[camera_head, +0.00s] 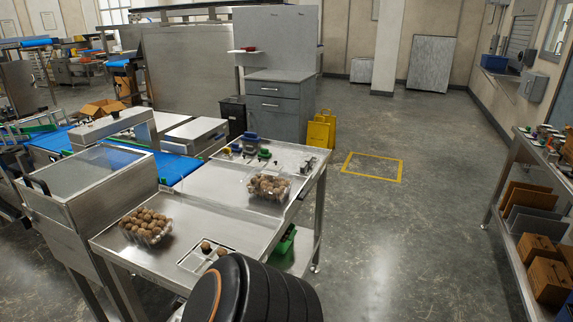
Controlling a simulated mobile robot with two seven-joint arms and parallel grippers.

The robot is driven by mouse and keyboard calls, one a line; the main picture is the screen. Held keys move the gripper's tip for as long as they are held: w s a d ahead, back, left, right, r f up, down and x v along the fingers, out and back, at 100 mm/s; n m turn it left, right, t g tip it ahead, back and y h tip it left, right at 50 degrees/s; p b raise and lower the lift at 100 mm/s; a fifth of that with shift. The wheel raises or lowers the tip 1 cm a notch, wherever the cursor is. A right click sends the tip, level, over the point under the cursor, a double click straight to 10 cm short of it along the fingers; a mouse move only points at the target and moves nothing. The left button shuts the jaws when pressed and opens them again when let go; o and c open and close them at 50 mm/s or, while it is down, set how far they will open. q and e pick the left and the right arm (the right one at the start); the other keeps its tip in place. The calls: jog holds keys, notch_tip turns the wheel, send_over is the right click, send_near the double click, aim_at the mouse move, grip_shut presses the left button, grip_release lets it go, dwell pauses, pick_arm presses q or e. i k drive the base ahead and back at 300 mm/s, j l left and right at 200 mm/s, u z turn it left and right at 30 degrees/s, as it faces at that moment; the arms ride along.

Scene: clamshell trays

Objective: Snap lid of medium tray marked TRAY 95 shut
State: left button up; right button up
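Two clear clamshell trays filled with small brown round items stand on a steel worktable (203,205). The near-left tray (150,239) is close to the table's left front. The far tray (268,198) stands further back, near the table's right edge. I cannot read TRAY 95 on either one, nor tell which is the medium one. The lids are too small and clear for me to tell how they stand. A dark, ribbed part of my own arm fills the bottom centre and covers the table's near corner. Neither of my grippers is in view.
A shallow square recess (190,262) near the table's front holds a few round items. Small blue and green objects lie at the table's back. A blue conveyor (180,168) and steel machine (95,178) stand left. Open floor (400,240) lies right, before a shelf rack.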

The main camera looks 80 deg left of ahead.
aim_at(162, 188)
jog(key=i+u, duration=0.2)
jog(key=u, duration=0.25)
jog(key=i+u, duration=0.25)
jog(key=u, duration=0.2)
jog(key=i+l+u, duration=0.1)
jog(key=u, duration=0.3)
jog(key=i+u, duration=0.15)
jog(key=u, duration=0.35)
jog(key=i+l+u, duration=0.1)
jog(key=u, duration=0.35)
jog(key=i+l+u, duration=0.15)
jog(key=u, duration=0.35)
jog(key=i+u, duration=0.2)
jog(key=u, duration=0.2)
jog(key=i+l+u, duration=0.15)
jog(key=u, duration=0.3)
jog(key=i+l+u, duration=0.15)
jog(key=u, duration=0.25)
jog(key=i+l+u, duration=0.2)
jog(key=l+u, duration=0.2)
jog(key=k+l+u, duration=0.1)
jog(key=k+l, duration=0.1)
jog(key=k, duration=0.1)
